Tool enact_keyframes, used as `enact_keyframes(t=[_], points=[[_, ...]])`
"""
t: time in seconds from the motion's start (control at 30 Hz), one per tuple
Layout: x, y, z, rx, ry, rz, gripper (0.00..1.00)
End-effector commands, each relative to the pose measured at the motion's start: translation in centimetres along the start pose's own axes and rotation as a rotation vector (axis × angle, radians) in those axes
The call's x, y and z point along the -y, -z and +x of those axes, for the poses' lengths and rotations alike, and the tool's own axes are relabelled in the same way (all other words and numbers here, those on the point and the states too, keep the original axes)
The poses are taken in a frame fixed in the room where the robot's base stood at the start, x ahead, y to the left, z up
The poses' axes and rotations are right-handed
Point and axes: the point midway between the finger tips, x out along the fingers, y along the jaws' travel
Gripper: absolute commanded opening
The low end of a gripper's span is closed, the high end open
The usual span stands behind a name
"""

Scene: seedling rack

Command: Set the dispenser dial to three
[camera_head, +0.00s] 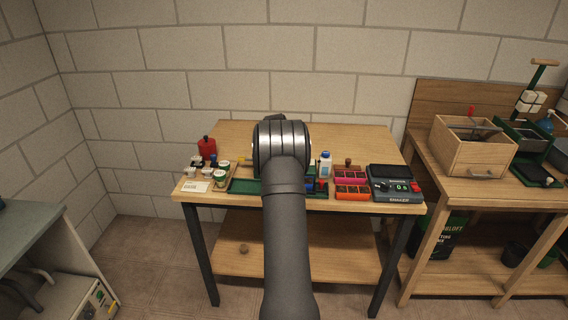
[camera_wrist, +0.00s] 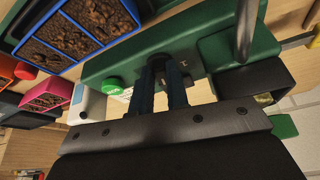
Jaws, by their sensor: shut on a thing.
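In the wrist view the green dispenser (camera_wrist: 110,62) runs across the picture, with a black hopper-like part at its right. A dark round dial (camera_wrist: 157,61) sits on its face, partly hidden by my fingers. My gripper (camera_wrist: 163,75) is shut on the dial, with one dark finger on each side of it. A small pale mark shows on the green face right of the dial, too small to read, so I cannot tell the setting. In the head view my arm hides the gripper and the dial.
Soil-filled blue trays (camera_wrist: 85,25) and a pink tray (camera_wrist: 48,94) lie near the dispenser. A white bottle (camera_head: 325,165), a black scale (camera_head: 395,187) and a red bottle (camera_head: 207,148) stand on the table. The table's back is clear. A wooden box (camera_head: 465,155) stands on the right bench.

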Motion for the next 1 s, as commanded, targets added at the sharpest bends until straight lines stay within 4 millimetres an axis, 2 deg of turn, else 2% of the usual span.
enact_keyframes(t=[0.3,0.8,0.83,0.9,0.93,1.0], points=[[0.18,0.01,-0.02,0.001,-0.042,0.102,0.00],[0.21,0.01,-0.03,0.001,-0.048,0.119,0.00],[0.21,0.01,-0.02,0.001,-0.048,0.119,0.16],[0.21,0.01,-0.02,0.001,-0.048,0.118,0.30],[0.21,0.01,-0.02,0.001,-0.048,0.118,0.36],[0.21,0.01,-0.01,0.001,-0.048,0.118,0.36]])
